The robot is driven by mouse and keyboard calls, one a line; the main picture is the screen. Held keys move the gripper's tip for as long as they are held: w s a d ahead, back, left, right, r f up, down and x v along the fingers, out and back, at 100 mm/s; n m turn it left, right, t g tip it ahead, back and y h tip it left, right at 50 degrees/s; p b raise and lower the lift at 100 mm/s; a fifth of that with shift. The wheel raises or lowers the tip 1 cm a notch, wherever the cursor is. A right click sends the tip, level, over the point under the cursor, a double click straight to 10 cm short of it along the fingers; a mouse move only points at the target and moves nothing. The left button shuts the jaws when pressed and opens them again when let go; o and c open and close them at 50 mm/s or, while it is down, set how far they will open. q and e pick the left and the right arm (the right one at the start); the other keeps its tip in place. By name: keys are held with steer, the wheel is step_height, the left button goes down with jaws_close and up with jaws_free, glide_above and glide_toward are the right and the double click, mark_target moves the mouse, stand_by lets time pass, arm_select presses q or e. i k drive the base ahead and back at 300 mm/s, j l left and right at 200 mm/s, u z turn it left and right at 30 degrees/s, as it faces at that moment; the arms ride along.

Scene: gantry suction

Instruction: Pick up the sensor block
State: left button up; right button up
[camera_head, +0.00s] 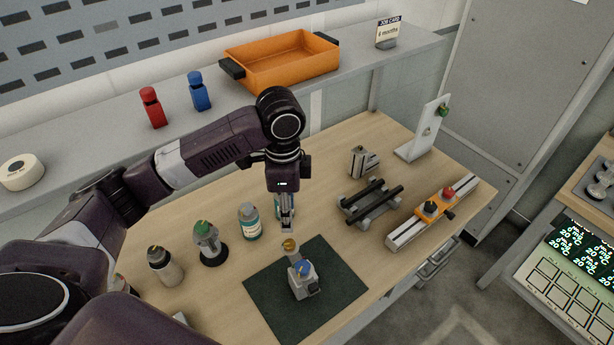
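A small grey block with a blue cap (303,279) stands on the dark green mat (262,285) at the front of the wooden bench. A brass-coloured round part (290,246) shows just behind it. Another grey metal block (362,161) stands further back on the bare wood. No label shows which one is the sensor block. My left gripper (287,226) points down above the bench, behind the mat and apart from the blue-capped block. Its fingers look narrow from this side, and their gap is unclear. My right gripper is out of view.
A teal-labelled bottle (249,222), a green-topped bottle (208,243) and a dark-topped bottle (164,266) stand left of the mat. A black-barred rack (368,205) and a rail with an orange clamp (434,208) lie right. An orange tray (283,65) sits on the back shelf.

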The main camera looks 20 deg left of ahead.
mark_target(294, 283)
steer(key=k+l, duration=0.5)
steer(key=k, duration=0.2)
steer(key=k+l, duration=0.5)
steer(key=k, duration=0.15)
